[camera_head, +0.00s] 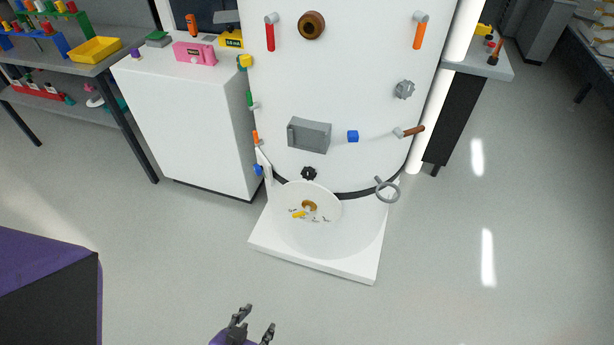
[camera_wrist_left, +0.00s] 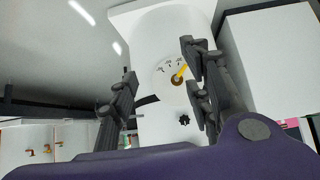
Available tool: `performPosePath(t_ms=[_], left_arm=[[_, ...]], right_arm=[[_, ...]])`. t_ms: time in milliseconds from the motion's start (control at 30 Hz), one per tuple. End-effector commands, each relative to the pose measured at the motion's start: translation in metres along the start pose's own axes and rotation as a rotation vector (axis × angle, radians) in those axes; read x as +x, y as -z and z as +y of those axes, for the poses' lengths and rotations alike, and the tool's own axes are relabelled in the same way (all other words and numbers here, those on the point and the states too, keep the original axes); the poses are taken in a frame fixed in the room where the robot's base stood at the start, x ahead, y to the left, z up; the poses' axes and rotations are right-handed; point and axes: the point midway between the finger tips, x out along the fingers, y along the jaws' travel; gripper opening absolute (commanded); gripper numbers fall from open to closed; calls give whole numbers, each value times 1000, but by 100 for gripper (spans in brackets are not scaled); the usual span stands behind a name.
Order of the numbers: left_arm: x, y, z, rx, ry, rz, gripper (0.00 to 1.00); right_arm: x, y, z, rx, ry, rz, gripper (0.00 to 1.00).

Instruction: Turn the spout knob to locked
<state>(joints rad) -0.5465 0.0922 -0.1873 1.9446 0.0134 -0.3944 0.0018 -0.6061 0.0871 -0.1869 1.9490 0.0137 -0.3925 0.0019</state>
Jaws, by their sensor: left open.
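The spout knob has a brown round hub (camera_head: 309,206) and a yellow pointer handle (camera_head: 298,215). It sits on a white dial disc (camera_head: 325,195) with small dark labels, too small to read, low on the white tank (camera_head: 340,85). In the head view the pointer extends to the left of the hub. The yellow pointer (camera_wrist_left: 181,72) also shows in the left wrist view, between the fingers in the picture. My left gripper (camera_head: 254,325) is open and empty, apart from the knob, at the bottom of the head view. My right gripper is not in view.
A black star knob (camera_head: 309,173) sits above the dial, and a grey ring handle (camera_head: 387,190) is to its right. A white base plate (camera_head: 360,268) projects at the tank's foot. A white cabinet (camera_head: 190,125) stands left. The floor in front is clear.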

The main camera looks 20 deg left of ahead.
Motion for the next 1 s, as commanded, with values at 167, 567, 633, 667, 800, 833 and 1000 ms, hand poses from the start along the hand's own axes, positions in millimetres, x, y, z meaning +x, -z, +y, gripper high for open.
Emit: performPosePath(t_ms=[167,567,633,667,800,833,1000], left_arm=[[84,25,11,-30,-70,72,45],[220,257,30,-1422,-678,379,45],[225,288,17,-1740,-813,361,45],[227,296,10,-1872,-864,346,45],[231,305,-22,-2393,-1022,253,45],[231,305,-26,-2471,-1046,237,45],[232,306,-34,-2665,-1119,183,45]], right_arm=[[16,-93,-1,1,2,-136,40],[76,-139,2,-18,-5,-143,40],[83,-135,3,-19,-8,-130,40],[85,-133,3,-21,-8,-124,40],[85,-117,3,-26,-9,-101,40],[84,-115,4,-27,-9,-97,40],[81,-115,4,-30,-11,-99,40]])
